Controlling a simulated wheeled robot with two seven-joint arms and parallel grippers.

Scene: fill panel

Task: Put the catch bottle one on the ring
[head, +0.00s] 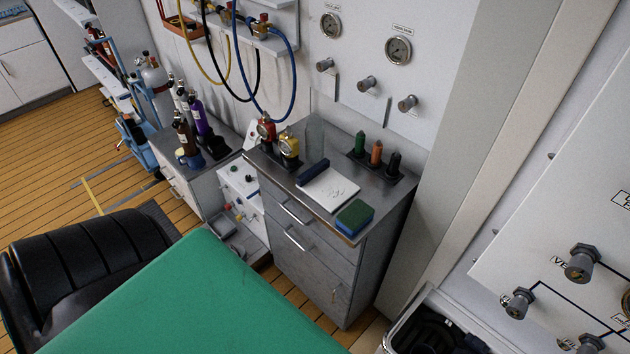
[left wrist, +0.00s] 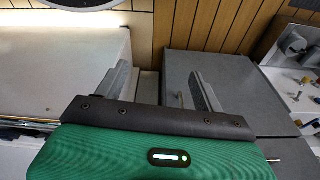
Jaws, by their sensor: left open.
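No label marks catch bottle one, and I cannot tell which bottle it is. In the head view a brown bottle (head: 184,137) and a purple bottle (head: 197,115) stand with others on the low cabinet at left. A green bottle (head: 360,144), an orange one (head: 376,154) and a black one (head: 394,163) stand in a row on the steel-topped cabinet. I cannot make out the ring for certain. My left gripper (left wrist: 159,76) is open and empty in the left wrist view, apart from any bottle. My right gripper is not in view.
The steel-topped cabinet (head: 312,256) also bears a white notepad (head: 328,190), a green-and-blue sponge (head: 354,217) and red and yellow valve fittings. Hoses (head: 282,80) hang from the wall above. An open bin (head: 425,305) stands at the lower right. Wooden floor (head: 40,195) shows at left.

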